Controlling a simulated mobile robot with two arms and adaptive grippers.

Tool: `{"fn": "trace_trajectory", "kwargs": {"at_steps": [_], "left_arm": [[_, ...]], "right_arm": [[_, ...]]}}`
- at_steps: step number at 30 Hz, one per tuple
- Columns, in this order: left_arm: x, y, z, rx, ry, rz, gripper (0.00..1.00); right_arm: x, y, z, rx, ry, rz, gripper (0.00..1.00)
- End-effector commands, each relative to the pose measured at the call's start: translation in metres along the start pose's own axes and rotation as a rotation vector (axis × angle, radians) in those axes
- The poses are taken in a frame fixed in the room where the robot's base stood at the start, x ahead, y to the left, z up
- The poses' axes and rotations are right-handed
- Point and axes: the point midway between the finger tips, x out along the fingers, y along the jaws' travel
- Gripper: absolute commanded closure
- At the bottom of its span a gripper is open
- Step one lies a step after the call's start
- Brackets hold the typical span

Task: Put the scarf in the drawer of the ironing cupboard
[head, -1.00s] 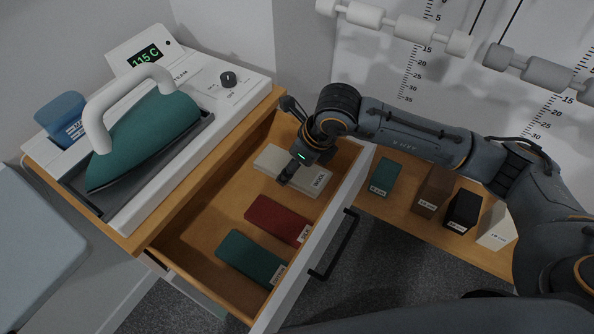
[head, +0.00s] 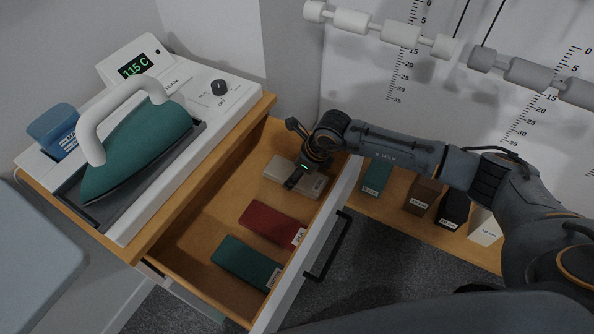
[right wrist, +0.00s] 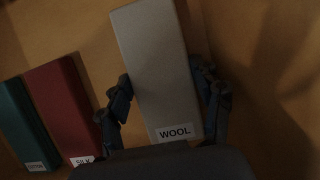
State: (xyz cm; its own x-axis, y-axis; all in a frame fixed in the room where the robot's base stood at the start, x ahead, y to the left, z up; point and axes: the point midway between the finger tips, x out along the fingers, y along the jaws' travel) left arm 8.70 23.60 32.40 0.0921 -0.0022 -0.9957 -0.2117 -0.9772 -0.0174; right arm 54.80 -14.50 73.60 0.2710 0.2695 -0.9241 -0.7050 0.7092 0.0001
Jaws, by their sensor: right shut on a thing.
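The scarf (head: 284,172), a pale grey flat folded block labelled WOOL, is at the far right end of the open drawer (head: 190,235) of the ironing cupboard (head: 128,247). My right gripper (head: 295,181) is shut on it from above. In the right wrist view the scarf (right wrist: 155,60) lies between the two fingers of the gripper (right wrist: 163,82), its label towards the palm. It is low in the drawer; whether it touches the bottom I cannot tell. My left gripper is out of view.
In the drawer lie a red block (head: 268,222) labelled SILK and a green block (head: 243,262) labelled COTTON. An iron (head: 140,150) and a blue cup (head: 52,128) are on the cupboard top. A low shelf (head: 395,212) holds several labelled blocks. A roller rail crosses the back.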

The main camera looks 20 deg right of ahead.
Motion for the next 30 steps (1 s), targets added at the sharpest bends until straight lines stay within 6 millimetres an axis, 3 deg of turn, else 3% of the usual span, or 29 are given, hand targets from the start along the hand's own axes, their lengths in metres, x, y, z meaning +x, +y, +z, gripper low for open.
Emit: {"fn": "trace_trajectory", "kwargs": {"at_steps": [2, 3, 4, 17, 30], "left_arm": [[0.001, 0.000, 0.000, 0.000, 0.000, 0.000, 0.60], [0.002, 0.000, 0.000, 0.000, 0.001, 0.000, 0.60], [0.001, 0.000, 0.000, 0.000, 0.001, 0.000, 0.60], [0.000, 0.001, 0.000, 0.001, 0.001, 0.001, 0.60], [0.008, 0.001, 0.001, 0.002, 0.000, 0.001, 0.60]], "right_arm": [[0.001, 0.000, 0.000, 0.000, -0.001, 0.000, 0.73], [0.001, 0.000, -0.001, 0.000, 0.000, 0.000, 0.33], [0.001, 0.000, 0.000, 0.000, 0.000, 0.000, 0.27], [-0.005, -0.001, 0.000, 0.001, -0.001, -0.001, 0.25], [-0.090, -0.001, 0.000, -0.001, -0.003, -0.003, 0.25]]}}
